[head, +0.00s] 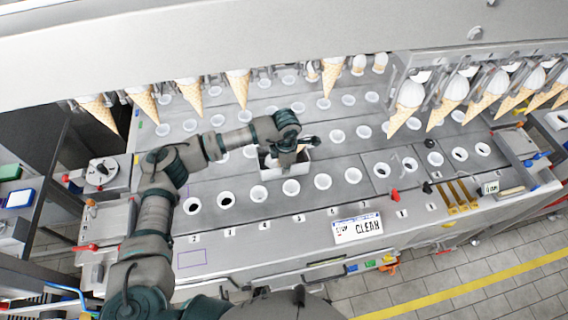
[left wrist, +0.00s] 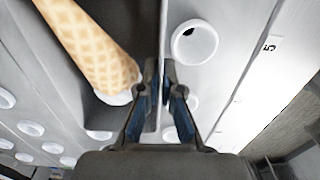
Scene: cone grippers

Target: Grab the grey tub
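The grey tub (head: 270,163) is a small, pale, open-topped box on the grey worktop, near the middle of the head view. A waffle cone (left wrist: 92,45) lies in it, large in the left wrist view. My left gripper (head: 287,160) points down over the tub and hides part of it. In the left wrist view the fingers (left wrist: 160,72) are close together, one on each side of the tub's thin wall (left wrist: 161,40), and look shut on it. My right gripper is not in view.
Rows of white-rimmed holes (head: 291,187) cover the worktop around the tub. Cones (head: 238,88) hang from holders along the back, with more at the right (head: 406,105). A CLEAN sign (head: 357,228) is at the front edge.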

